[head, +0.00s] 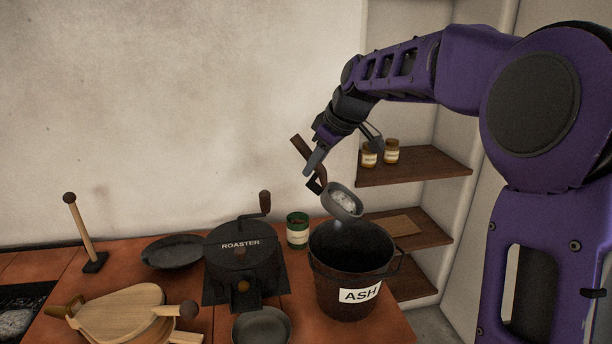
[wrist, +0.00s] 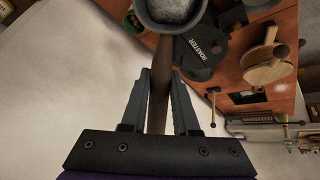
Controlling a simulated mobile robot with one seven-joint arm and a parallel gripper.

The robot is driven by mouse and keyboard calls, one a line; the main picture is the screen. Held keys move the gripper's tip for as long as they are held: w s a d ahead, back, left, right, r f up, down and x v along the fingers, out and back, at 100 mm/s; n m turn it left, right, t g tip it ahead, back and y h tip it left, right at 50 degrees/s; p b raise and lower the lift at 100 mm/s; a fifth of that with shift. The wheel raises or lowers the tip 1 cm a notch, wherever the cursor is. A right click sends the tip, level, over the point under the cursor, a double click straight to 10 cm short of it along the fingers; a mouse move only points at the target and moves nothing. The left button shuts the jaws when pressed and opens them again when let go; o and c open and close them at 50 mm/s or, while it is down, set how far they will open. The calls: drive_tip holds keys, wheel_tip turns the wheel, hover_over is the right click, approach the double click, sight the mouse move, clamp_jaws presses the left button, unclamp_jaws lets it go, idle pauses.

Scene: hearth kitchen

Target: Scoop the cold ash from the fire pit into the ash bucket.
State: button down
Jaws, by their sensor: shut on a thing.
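My gripper (head: 318,158) is shut on the wooden handle of a metal scoop (head: 343,201). The scoop holds pale grey ash and is tilted above the mouth of the dark ash bucket (head: 346,301), which has a white ASH label. A faint grey puff shows just below the scoop, over the bucket opening. In the wrist view, the handle runs between my fingers (wrist: 160,88) and the scoop bowl (wrist: 172,10) with ash shows at the top edge. The fire pit (head: 18,313) is partly in view at the lower left with pale ash in it.
A dark pan (head: 173,251), a grey bowl (head: 262,327) and wooden bellows (head: 120,311) lie on the tiled counter. Shelves with small jars (head: 391,151) stand right of the bucket.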

drive_tip(key=shift+s+d+r+y, duration=0.3)
drive_tip(key=shift+d+y, duration=0.1)
drive_tip(key=shift+d, duration=0.1)
drive_tip(key=s+d+r+t+y, duration=0.3)
drive_tip(key=d+y, duration=0.1)
drive_tip(key=d, duration=0.1)
drive_tip(key=shift+d+m+y, duration=0.3)
drive_tip(key=shift+d+m, duration=0.05)
drive_tip(key=shift+m, duration=0.05)
idle(0.6)
